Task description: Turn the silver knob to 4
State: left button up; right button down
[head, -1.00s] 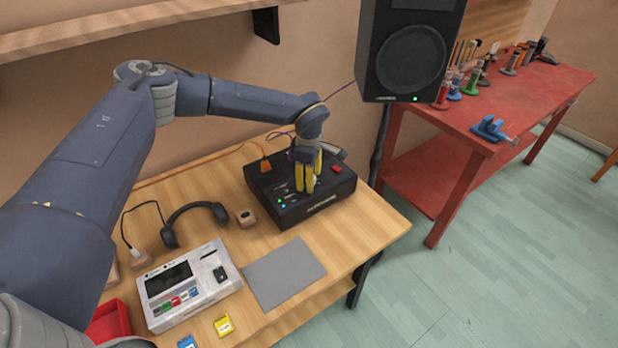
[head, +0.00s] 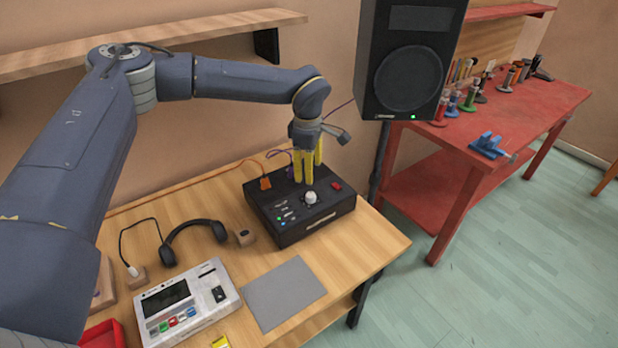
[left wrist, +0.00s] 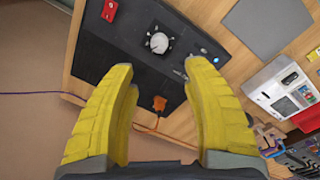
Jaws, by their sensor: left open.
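The silver knob (head: 310,197) stands on top of a black box (head: 325,212) on the wooden table. In the left wrist view the knob (left wrist: 158,43) shows a pale pointer, with a dial of small marks around it; the numbers are too small to read. My left gripper (head: 308,180) has yellow fingers pointing down and is above the box, behind the knob in the head view. In the left wrist view the left gripper (left wrist: 158,78) is open and empty, with the knob beyond the fingertips and apart from them. My right gripper is not in view.
An orange plug (head: 265,183) and a red switch (head: 336,186) are on the box. Headphones (head: 193,226), a small wooden block (head: 244,237), a white device (head: 187,300) and a grey mat (head: 284,292) lie nearby. A black speaker (head: 408,65) stands behind on the right.

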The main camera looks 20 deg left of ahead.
pick_arm(q)
jog(key=shift+s+r, duration=0.1)
jog(key=shift+r, duration=0.45)
notch_tip(320, 180, up, 4)
jog(key=n, duration=1.3)
send_over(310, 194)
jog(key=r+n, duration=0.1)
jog(key=n, duration=0.9)
jog(key=shift+n+h, duration=0.3)
notch_tip(310, 194, down, 17)
jog(key=shift+d+f, duration=0.1)
